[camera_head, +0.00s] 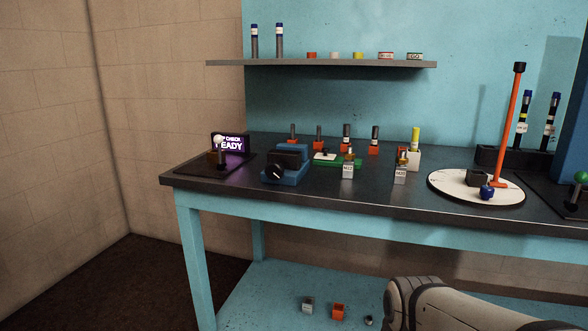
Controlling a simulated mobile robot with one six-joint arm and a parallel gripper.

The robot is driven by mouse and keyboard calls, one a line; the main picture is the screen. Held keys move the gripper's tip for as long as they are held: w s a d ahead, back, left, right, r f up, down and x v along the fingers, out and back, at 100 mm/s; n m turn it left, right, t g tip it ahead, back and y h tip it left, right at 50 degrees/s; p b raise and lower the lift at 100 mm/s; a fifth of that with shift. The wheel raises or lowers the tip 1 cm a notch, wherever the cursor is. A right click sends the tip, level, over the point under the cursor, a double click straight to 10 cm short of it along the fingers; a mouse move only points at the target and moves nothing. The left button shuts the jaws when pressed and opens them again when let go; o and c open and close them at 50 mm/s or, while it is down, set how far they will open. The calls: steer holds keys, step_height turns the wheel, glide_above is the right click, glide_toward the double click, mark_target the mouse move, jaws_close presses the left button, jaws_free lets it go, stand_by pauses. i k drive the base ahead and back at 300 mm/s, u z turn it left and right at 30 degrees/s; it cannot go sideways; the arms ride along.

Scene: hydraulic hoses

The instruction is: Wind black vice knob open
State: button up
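A blue vice (290,163) stands near the front left of the dark workbench top (250,195). Its black knob (275,173) is on the front face and carries a pale mark. A dark block sits across the vice's upper front; I cannot tell how wide the jaws stand. A part of my arm shows at the lower right, below the bench top and well away from the vice. My gripper is not in view.
A lit "READY" sign (230,143) stands left of the vice. A green tray (338,160) and metal blocks (348,170) stand to its right. A round white board (450,187) bears a tall orange post (508,120). A shelf (320,63) hangs above.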

mark_target(274, 170)
steer(key=z, duration=2.75)
steer(key=k, duration=2.6)
steer(key=u, duration=1.55)
steer(key=i, duration=1)
steer(key=u, duration=0.05)
